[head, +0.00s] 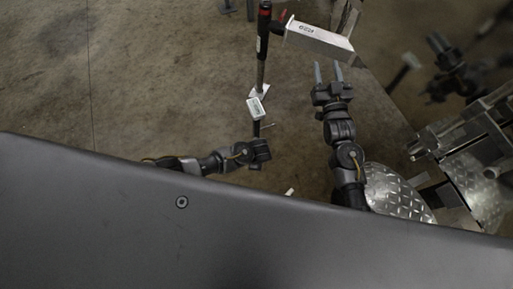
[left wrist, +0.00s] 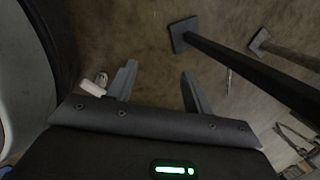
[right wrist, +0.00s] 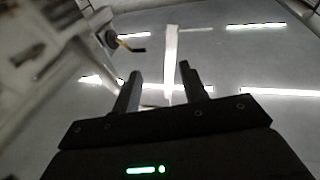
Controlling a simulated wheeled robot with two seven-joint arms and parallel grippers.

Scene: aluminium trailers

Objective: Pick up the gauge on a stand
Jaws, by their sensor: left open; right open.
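I cannot tell for sure which part is the gauge. In the head view a small white labelled piece (head: 254,108), possibly its face, sits on a dark stem just above my left gripper (head: 260,152). Above it a black pole with a red top (head: 263,45) rises from a pale foot. In the left wrist view the left gripper (left wrist: 158,88) is open with nothing between its fingers; a dark pole with a square foot (left wrist: 240,60) is right of them. My right gripper (head: 328,72) is open below a silver box-like bar; its fingers (right wrist: 161,72) show in the right wrist view.
The silver bar (head: 320,40) sticks out right of the red-topped pole. Metal frames (head: 470,130) and a tread-plate surface (head: 395,190) crowd the right side. The concrete floor (head: 150,80) at the left is clear. A second dark post (left wrist: 290,65) shows in the left wrist view.

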